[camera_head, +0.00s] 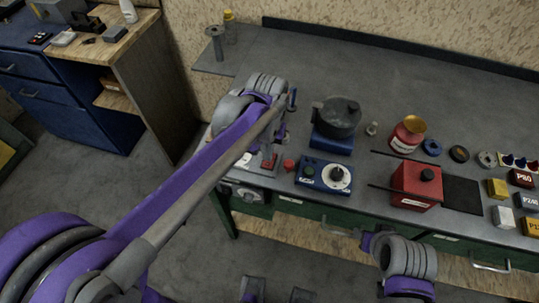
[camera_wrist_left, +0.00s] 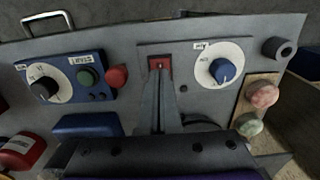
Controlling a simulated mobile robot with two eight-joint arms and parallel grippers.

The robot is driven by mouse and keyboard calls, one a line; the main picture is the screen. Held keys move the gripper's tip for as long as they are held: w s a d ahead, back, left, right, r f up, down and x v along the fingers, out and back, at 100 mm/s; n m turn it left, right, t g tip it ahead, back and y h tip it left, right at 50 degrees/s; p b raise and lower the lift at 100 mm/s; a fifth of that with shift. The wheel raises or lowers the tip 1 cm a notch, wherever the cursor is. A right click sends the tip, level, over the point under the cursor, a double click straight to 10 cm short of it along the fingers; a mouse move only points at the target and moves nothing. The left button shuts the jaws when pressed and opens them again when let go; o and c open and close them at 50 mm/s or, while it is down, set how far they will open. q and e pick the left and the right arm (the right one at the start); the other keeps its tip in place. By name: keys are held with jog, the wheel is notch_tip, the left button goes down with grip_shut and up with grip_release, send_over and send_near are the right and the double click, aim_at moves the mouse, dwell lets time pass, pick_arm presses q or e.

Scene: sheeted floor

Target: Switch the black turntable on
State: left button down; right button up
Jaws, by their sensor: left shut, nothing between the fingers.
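What looks like the black turntable (camera_head: 338,115), a dark round body on a blue base, stands on the grey bench right of my left gripper. In front of it is a blue control box (camera_head: 322,176) with a green button and a black knob on a white dial; it also shows at the left of the left wrist view (camera_wrist_left: 62,84). My left gripper (camera_head: 268,153) is shut and empty, pointing down at a small red switch (camera_wrist_left: 160,63) on a grey panel. The fingertips are at or just by the switch; contact is unclear.
A red knob (camera_wrist_left: 117,76) sits beside the blue box, and a white dial with a blue knob (camera_wrist_left: 222,70) right of the switch. A red box (camera_head: 416,186), a red jar (camera_head: 406,135) and several small blocks fill the bench's right side. The back of the bench is clear.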

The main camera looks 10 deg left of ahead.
aim_at(267, 164)
pick_arm(q)
notch_tip(267, 164, up, 4)
jog(key=shift+r+p, duration=0.15)
jog(key=shift+p, duration=1)
pick_arm(e)
jog(key=r, duration=0.1)
jog(key=w+r, duration=0.1)
jog(key=r, duration=0.1)
jog(key=shift+r, duration=0.2)
pick_arm(q)
jog(key=s+a+f+t, duration=0.2)
jog(key=s+a, duration=0.1)
jog(key=s, duration=0.4)
jog(key=s+a+f+t, duration=0.2)
jog(key=s+a+t, duration=0.1)
jog(key=s, duration=0.3)
jog(key=shift+s+a+f, duration=0.2)
jog(key=shift+s+a, duration=0.1)
jog(key=shift+s, duration=0.05)
dwell(0.3)
